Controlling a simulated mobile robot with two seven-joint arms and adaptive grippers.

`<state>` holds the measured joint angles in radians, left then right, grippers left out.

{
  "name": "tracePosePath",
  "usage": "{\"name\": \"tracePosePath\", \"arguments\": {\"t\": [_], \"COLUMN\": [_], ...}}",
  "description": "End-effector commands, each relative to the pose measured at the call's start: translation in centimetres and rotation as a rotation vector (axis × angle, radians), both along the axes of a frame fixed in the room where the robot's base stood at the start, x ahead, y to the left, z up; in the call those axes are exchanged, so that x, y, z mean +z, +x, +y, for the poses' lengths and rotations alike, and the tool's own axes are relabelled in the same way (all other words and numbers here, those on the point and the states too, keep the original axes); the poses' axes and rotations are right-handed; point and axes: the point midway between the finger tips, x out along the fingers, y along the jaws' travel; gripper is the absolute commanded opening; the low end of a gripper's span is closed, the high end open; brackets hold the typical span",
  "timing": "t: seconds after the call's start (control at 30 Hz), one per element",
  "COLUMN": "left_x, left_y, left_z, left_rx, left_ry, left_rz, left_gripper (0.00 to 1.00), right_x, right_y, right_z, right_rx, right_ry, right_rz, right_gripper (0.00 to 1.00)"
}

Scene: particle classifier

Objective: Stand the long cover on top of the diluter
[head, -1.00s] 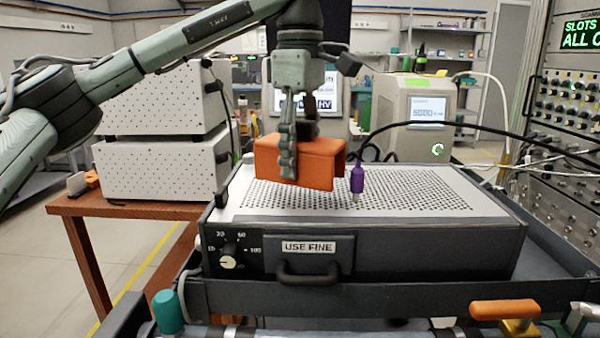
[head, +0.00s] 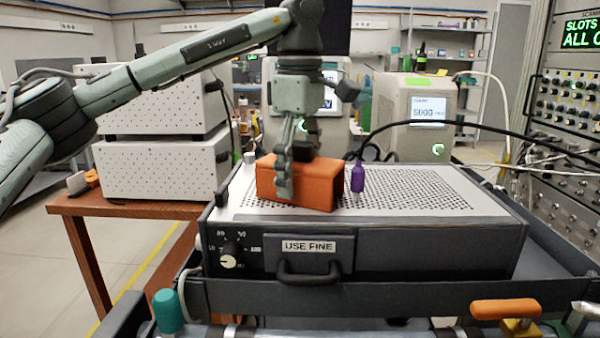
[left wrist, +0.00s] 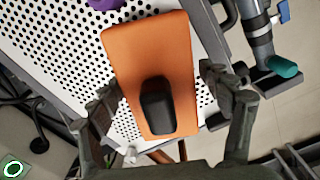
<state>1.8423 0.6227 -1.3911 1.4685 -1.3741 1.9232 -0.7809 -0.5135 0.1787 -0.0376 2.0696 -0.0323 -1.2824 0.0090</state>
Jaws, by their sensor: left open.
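The long cover (head: 315,187) is an orange channel-shaped piece. In the head view it rests on the perforated white top of a dark box labelled USE FINE (head: 430,245), which looks to be the diluter. In the left wrist view the cover (left wrist: 150,50) shows from above with a black handle (left wrist: 157,105). My left gripper (head: 291,178) is open over the cover, its fingers spread on both sides of the handle and apart from it. One finger hangs in front of the cover's near side. My right gripper is not in view.
A purple-capped probe (head: 357,180) stands on the perforated top close to the cover's right end, with a black cable rising from it. A dial (head: 229,252) and a handle (head: 310,273) are on the box front. The top's right part is clear.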

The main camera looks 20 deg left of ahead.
Motion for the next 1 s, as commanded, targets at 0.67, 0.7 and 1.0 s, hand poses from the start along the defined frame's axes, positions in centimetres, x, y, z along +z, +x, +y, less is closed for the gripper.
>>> {"name": "tracePosePath", "arguments": {"t": [0.67,0.7,1.0], "left_x": [10.8,11.2,12.3], "left_y": [0.0,0.0,0.0], "left_z": [0.0,0.0,0.0], "left_rx": [0.000,-0.001,-0.001], "left_ry": [0.002,0.001,0.001], "left_rz": [-0.002,0.000,0.002], "left_gripper": [0.79,0.79,0.79], "right_x": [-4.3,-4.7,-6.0], "right_y": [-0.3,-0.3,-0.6], "right_z": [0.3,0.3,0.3], "right_rx": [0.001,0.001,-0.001], "right_ry": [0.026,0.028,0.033], "right_rz": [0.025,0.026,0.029], "right_gripper": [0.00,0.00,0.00]}}
